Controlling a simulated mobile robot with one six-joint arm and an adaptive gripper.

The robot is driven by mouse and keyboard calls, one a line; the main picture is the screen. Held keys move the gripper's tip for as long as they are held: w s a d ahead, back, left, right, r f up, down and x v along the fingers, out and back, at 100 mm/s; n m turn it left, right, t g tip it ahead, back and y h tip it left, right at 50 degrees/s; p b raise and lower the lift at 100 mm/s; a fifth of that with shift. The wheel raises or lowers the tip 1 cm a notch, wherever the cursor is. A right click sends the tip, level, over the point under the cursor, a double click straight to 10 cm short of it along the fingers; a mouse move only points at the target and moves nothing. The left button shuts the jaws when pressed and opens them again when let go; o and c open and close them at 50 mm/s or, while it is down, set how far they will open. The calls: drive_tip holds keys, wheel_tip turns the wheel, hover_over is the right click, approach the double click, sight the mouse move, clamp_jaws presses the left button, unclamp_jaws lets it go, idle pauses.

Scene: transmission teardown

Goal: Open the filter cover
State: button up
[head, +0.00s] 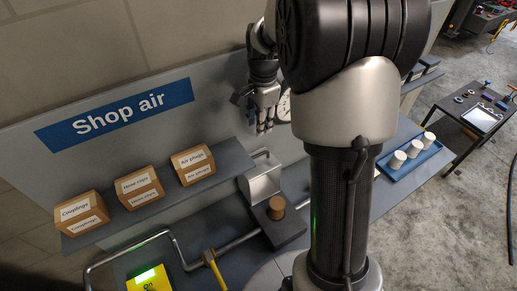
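A light grey metal box (262,183) stands on the bench below the Shop air panel, with a bent bar at its top. It may be the filter housing, but I cannot tell for certain which part is its cover. My gripper (264,128) points down above and behind this box, in front of the panel, apart from the box. I see nothing held in it, but its fingers are too small to judge their opening. A brown cylinder (277,207) stands on a dark block (281,230) in front of the box.
Several cardboard boxes (139,187) stand on the shelf at left. A blue tray (420,167) with white cylinders is at right.

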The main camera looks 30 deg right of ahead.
approach(257, 152)
drive_tip(key=s+a+f, duration=0.1)
drive_tip(key=f, duration=0.1)
drive_tip(key=s+a+f, duration=0.1)
drive_tip(key=s+f, duration=0.1)
drive_tip(key=shift+s+a+b, duration=0.1)
drive_tip(key=shift+s+b, duration=0.1)
drive_tip(key=shift+b, duration=0.15)
drive_tip(key=shift+r, duration=0.1)
clamp_jaws()
idle(0.4)
